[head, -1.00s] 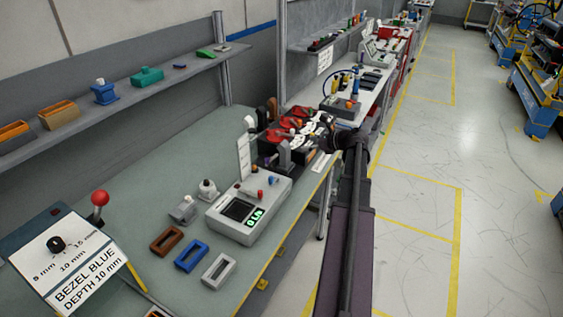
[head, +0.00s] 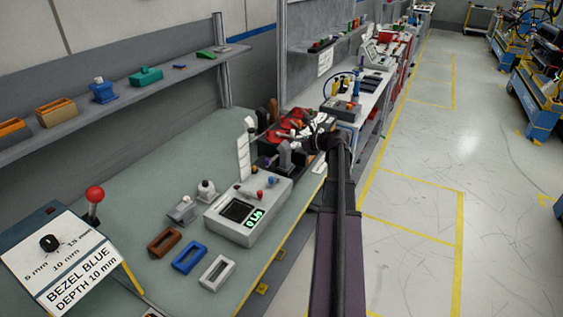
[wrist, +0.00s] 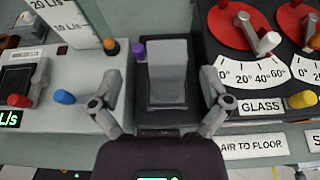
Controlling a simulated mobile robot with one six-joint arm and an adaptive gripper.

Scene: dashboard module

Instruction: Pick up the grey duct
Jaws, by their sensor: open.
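A grey block-shaped part, seemingly the grey duct (wrist: 167,70), stands on a dark base near the middle of the wrist view. A grey piece that looks like it shows in the head view (head: 285,155), at the near end of the red and black module. My gripper (wrist: 163,88) is open, with one finger on each side of the grey part in the picture. I see no clear contact, and its height above the part is hard to tell. In the head view my arm hides much of that area, and the fingers are not clear.
A grey meter box (wrist: 70,90) stands left of the dark base. A panel with red dials (wrist: 265,80) is close on the right. Brown, blue and white bezels (head: 216,272) lie on the green bench (head: 120,160). Floor to the right is open.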

